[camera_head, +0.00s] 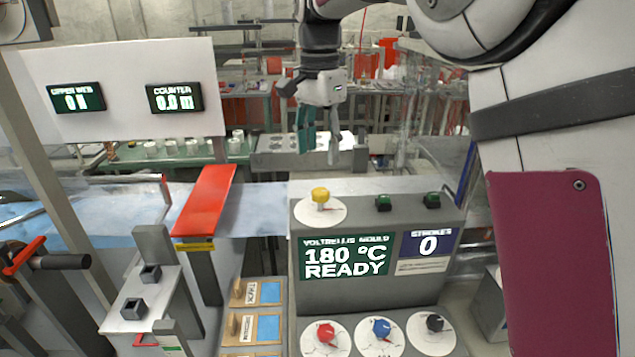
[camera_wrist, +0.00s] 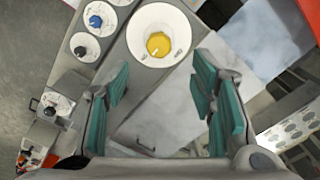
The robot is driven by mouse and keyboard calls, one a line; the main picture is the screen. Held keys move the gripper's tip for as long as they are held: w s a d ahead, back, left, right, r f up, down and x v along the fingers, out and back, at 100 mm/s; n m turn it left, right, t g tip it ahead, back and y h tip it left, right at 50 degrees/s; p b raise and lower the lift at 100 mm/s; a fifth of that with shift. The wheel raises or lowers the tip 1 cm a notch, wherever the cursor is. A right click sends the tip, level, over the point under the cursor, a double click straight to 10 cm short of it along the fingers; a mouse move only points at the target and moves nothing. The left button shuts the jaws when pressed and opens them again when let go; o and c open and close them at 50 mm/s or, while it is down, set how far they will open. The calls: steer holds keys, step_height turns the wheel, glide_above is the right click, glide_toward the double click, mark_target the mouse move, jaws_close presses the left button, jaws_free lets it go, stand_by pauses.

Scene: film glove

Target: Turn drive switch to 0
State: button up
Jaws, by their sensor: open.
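No label in view is legible enough to tell which knob is the drive switch. A yellow knob (camera_head: 320,196) on a white round dial sits on top of the grey console; it also shows in the wrist view (camera_wrist: 158,44). A red knob (camera_head: 326,333), a blue knob (camera_head: 381,328) and a black knob (camera_head: 434,323) sit on white dials along the console's lower front. In the wrist view a dark knob (camera_wrist: 50,110) sits on a separate small box at the left. My gripper (camera_head: 320,142) is open and empty, above and behind the console, touching nothing.
The console display (camera_head: 345,257) reads 180 °C READY, and a strokes display (camera_head: 428,245) reads 0. Two green buttons (camera_head: 384,202) stand beside the yellow knob. A red plate (camera_head: 205,200) stands to the left over the film. Air around my gripper looks clear.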

mark_target(320, 191)
step_height(320, 191, down, 9)
steer(key=shift+d+r+p, duration=0.1)
steer(key=shift+p, duration=0.75)
steer(key=shift+c, duration=0.2)
steer(key=c, duration=1.1)
